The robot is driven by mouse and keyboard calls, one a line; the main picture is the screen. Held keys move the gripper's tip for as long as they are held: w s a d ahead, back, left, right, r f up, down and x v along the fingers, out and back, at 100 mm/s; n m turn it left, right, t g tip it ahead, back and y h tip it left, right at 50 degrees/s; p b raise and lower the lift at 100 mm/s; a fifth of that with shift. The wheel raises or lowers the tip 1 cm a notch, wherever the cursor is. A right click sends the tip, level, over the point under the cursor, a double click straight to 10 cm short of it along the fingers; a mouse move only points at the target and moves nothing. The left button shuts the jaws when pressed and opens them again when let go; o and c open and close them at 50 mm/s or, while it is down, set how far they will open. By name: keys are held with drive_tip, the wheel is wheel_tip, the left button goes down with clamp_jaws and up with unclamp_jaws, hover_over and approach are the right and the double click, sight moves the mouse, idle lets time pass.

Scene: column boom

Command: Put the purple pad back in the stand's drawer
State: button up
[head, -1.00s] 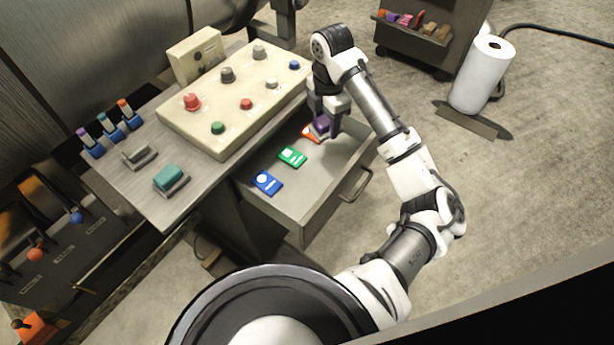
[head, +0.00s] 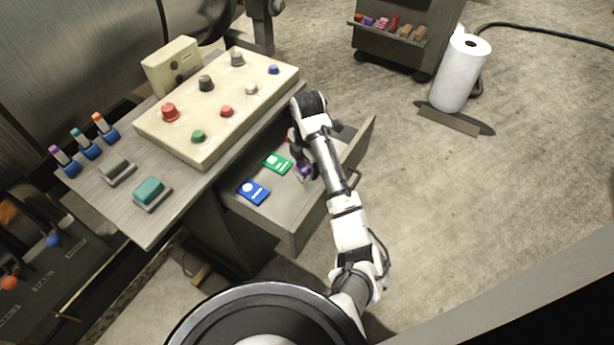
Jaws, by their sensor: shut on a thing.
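My gripper (head: 305,160) points down over the open drawer, shut on the purple pad (head: 303,170). The pad is a small purple block, partly hidden by my fingers and arm. The stand's drawer (head: 287,217) is pulled out. In it lie a blue card (head: 253,191) and a green card (head: 277,163). The pad is just right of the green card, near the drawer's front side. I cannot tell whether the pad touches the drawer floor. My arm covers part of the drawer's far end.
On the stand top are a beige button panel (head: 182,145), a teal pad (head: 149,188), a grey holder (head: 116,172) and several upright coloured-tipped items. A white roll (head: 461,75) stands on the floor at right. A dark cart (head: 396,50) is behind.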

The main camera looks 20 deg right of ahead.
sight(307, 174)
drive_tip(key=shift+f, duration=2.2)
drive_tip(key=o, duration=0.9)
drive_tip(key=shift+b, duration=0.3)
drive_tip(key=shift+o, duration=0.2)
wheel_tip(307, 174, up, 10)
drive_tip(key=p, duration=0.3)
drive_tip(key=shift+d+r, duration=0.1)
drive_tip(key=shift+d, duration=0.05)
drive_tip(key=shift+r, duration=0.95)
